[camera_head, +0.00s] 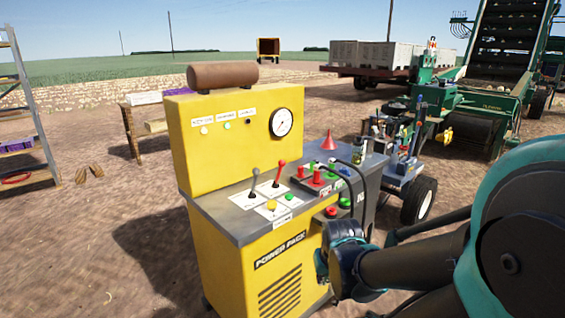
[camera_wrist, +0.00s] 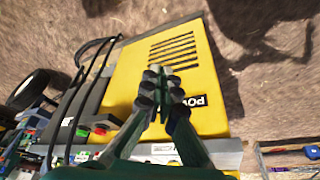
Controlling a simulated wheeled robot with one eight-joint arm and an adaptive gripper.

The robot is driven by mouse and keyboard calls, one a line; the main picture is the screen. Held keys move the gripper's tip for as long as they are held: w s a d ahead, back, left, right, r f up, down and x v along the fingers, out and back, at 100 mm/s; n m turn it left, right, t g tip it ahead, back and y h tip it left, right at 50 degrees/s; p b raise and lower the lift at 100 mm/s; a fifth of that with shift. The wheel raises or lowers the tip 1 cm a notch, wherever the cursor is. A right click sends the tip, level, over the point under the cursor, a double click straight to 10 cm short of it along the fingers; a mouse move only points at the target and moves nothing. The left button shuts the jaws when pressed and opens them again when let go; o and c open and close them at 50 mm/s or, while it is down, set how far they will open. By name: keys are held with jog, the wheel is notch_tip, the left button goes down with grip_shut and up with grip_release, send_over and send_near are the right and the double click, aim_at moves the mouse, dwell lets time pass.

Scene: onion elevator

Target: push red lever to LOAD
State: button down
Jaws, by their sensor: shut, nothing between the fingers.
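The red lever (camera_head: 281,171) stands up from a white plate on the grey top of the yellow power pack (camera_head: 255,285). It leans slightly right. The lettering on the lever plates is too small to read, so I cannot tell where LOAD is. My gripper (camera_wrist: 163,85) is shut and empty in the wrist view, over the power pack's yellow front, near the POWER PACK label and vents. In the head view my wrist is in front of the cabinet's right side, below and right of the red lever; the fingertips are not clear there.
A gauge (camera_head: 283,122) is on the upright panel behind the levers. Open dirt lies left of the cabinet.

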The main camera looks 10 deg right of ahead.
jog(key=c, duration=2.2)
grip_release()
jog(key=shift+o, duration=1.1)
jog(key=shift+w+a, duration=0.15)
jog(key=o, duration=0.7)
jog(key=w+a+y, duration=0.1)
jog(key=w, duration=0.1)
jog(key=w+a+r+n+t+y, duration=0.1)
jog(key=w+a, duration=0.1)
jog(key=w+a+r+n+y, duration=0.1)
jog(key=w, duration=0.2)
jog(key=shift+a+r+t, duration=0.15)
jog(key=shift+t, duration=0.15)
jog(key=shift+o, duration=0.5)
jog(key=w+a+r+n+t+y, duration=0.2)
jog(key=w+r, duration=0.3)
jog(key=w, duration=0.5)
jog(key=shift+w+a+n+t+y, duration=0.15)
jog(key=shift+a+n+t+y, duration=0.15)
jog(key=shift+a+t+y, duration=0.25)
jog(key=n+t, duration=0.1)
jog(key=t, duration=0.7)
send_near(284, 165)
jog(key=shift+y, duration=0.35)
jog(key=x, duration=1.2)
jog(key=shift+d, duration=0.15)
grip_shut()
